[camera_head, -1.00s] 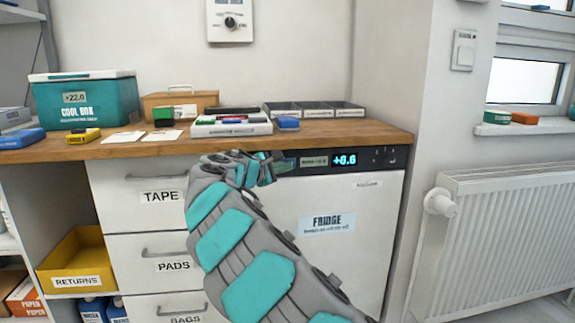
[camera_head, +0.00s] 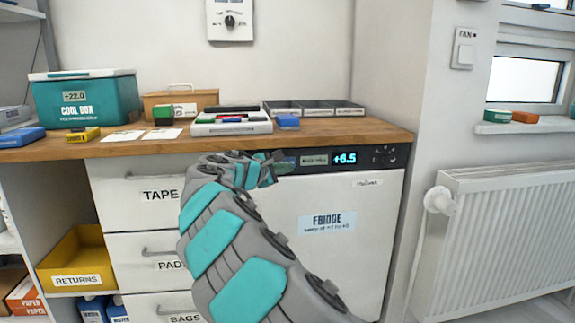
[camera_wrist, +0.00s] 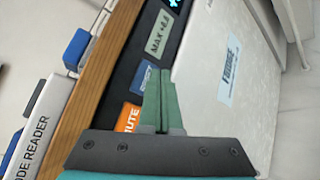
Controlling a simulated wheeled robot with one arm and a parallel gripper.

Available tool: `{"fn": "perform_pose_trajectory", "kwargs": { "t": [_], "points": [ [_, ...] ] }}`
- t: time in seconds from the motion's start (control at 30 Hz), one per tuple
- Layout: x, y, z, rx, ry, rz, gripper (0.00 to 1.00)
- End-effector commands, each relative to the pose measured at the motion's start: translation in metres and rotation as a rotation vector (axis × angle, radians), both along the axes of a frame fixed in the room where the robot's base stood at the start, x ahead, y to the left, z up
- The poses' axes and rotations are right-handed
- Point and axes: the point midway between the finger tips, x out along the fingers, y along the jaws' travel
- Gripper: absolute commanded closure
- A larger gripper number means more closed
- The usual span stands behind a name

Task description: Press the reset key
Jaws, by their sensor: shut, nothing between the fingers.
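The fridge (camera_head: 350,230) has a dark control strip under the wooden worktop, with a lit display (camera_head: 345,158) reading about +6.5. In the wrist view the strip shows an orange MUTE key (camera_wrist: 129,117) and a blue key (camera_wrist: 148,78) beside it, its lettering partly covered by my fingers. My gripper (camera_wrist: 163,74) is shut and empty, its green fingertips at the blue key's edge. I cannot tell whether they touch it. In the head view my arm hides the left part of the strip and most of my gripper (camera_head: 284,162).
The wooden worktop (camera_head: 340,131) overhangs just above the strip. A white tray (camera_head: 231,128) and a blue box (camera_head: 287,122) stand near its front edge. Drawers are left of the fridge, a radiator (camera_head: 510,235) right. A grey-green MAX label (camera_wrist: 160,33) is beyond the blue key.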

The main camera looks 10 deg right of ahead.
Motion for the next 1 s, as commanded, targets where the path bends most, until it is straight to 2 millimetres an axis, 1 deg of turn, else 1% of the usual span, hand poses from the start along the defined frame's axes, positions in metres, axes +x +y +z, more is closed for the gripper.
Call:
{"fn": "perform_pose_trajectory", "kwargs": {
  "t": [0.23, 0.33, 0.8, 0.9, 1.0],
  "points": [
    [-0.001, 0.000, 0.000, -0.001, 0.000, -0.001, 1.00],
    [-0.004, 0.000, 0.000, -0.002, 0.000, -0.001, 1.00],
    [-0.045, 0.001, 0.001, -0.003, -0.001, 0.000, 1.00],
    [-0.050, 0.000, 0.001, -0.002, 0.000, 0.000, 1.00],
    [-0.051, 0.000, 0.000, -0.001, 0.001, -0.001, 1.00]
  ]
}}
